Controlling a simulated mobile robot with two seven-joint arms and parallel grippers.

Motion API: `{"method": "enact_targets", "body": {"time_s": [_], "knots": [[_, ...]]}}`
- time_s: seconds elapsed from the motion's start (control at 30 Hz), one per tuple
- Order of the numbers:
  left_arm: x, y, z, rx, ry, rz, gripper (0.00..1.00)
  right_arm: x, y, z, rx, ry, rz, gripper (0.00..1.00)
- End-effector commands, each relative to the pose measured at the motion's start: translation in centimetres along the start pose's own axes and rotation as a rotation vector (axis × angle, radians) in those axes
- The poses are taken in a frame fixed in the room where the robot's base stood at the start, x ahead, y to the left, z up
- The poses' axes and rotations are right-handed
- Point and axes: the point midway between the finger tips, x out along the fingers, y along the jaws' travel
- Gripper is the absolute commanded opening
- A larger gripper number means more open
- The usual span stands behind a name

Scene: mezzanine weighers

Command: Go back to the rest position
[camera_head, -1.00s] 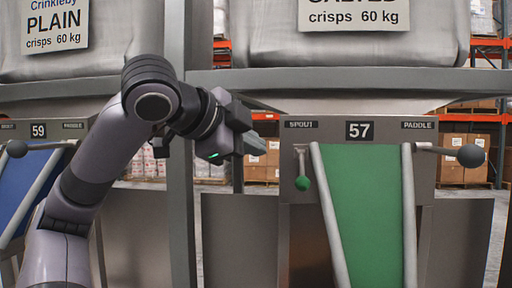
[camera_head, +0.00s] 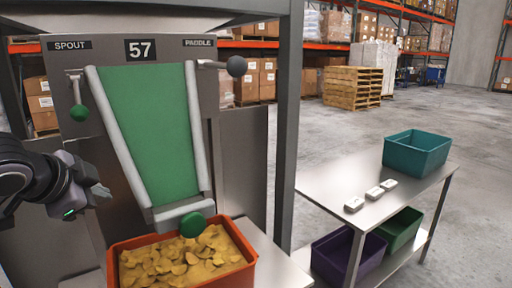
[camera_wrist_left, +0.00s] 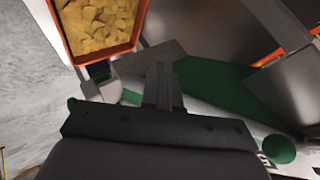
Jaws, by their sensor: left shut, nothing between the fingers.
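My left gripper (camera_head: 98,192) is at the left edge of the head view, in front of the steel panel of weigher 57. Its fingers are shut and hold nothing. In the left wrist view the shut fingers (camera_wrist_left: 163,88) point toward the weigher, with the green chute (camera_wrist_left: 215,82) behind them. They look apart from the orange crate of crisps (camera_wrist_left: 97,52). My right gripper is in neither view.
The orange crate (camera_head: 250,268) stands under the green chute (camera_head: 158,130), heaped with crisps. A steel table (camera_head: 335,190) at right bears a teal crate (camera_head: 416,152) and small white blocks (camera_head: 372,193). Purple (camera_head: 345,255) and green (camera_head: 400,230) crates sit on its lower shelf. Open floor lies beyond.

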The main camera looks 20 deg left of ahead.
Motion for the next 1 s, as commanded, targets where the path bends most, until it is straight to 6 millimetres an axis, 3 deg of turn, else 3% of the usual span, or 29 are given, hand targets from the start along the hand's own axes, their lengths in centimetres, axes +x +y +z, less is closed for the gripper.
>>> {"method": "enact_targets", "body": {"time_s": [0.03, 0.1, 0.3, 0.47, 0.6, 0.9, 0.93, 1.0], "knots": [[2.1, 2.8, 0.7, -0.024, -0.011, 0.052, 0.0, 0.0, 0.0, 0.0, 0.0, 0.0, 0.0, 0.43], [4.3, 6.2, 1.6, -0.058, -0.029, 0.101, 0.0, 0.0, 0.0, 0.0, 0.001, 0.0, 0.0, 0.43], [8.2, 16.5, 4.4, -0.176, -0.095, 0.232, 0.0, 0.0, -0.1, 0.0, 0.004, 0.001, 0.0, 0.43], [8.8, 24.7, 6.6, -0.287, -0.162, 0.32, 0.0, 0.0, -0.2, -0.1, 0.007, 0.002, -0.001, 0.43], [7.9, 30.9, 8.1, -0.391, -0.23, 0.377, 0.0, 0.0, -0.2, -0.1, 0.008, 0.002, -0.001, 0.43], [4.3, 39.3, 10.1, -0.582, -0.374, 0.434, 0.0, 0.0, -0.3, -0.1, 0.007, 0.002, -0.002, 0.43], [3.9, 40.0, 10.3, -0.601, -0.39, 0.438, 0.0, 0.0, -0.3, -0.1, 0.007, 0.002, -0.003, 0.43], [4.6, 39.4, 9.6, -0.601, -0.348, 0.42, 0.0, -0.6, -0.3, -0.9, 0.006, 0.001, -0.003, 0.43]]}}
